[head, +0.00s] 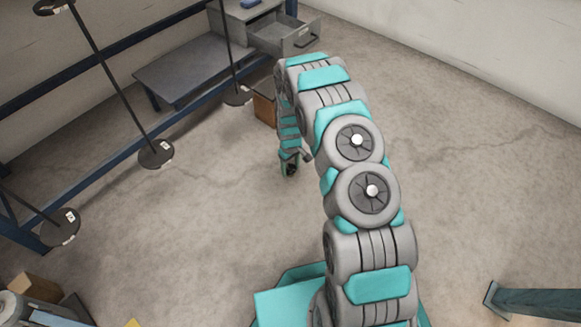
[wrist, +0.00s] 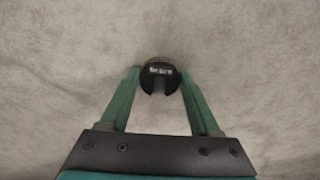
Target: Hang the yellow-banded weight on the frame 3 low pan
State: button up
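In the wrist view, a dark slotted weight (wrist: 158,80) sits between the green fingertips of my gripper (wrist: 159,84), which touch it on both sides. Its top edge looks brownish-yellow; its pale label is too small to read. In the head view, my gripper (head: 290,170) points down over open floor, with a small dark thing at its tip. Dark round pans hang on rods at the left: one at the middle left (head: 155,154), one lower left (head: 60,228), one farther back (head: 238,96) and one at the top (head: 50,6). I cannot read their tags.
A blue beam frame (head: 95,62) runs along the left. A grey bench (head: 190,68) and an open drawer (head: 285,36) stand at the back. A brown box (head: 265,108) is behind my gripper. A blue beam (head: 535,302) lies at lower right. The middle floor is clear.

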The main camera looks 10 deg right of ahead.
jog(key=o, duration=0.5)
jog(key=shift+c, duration=0.2)
jog(key=shift+r, duration=0.1)
notch_tip(320, 180, up, 8)
jog(key=shift+p, duration=0.45)
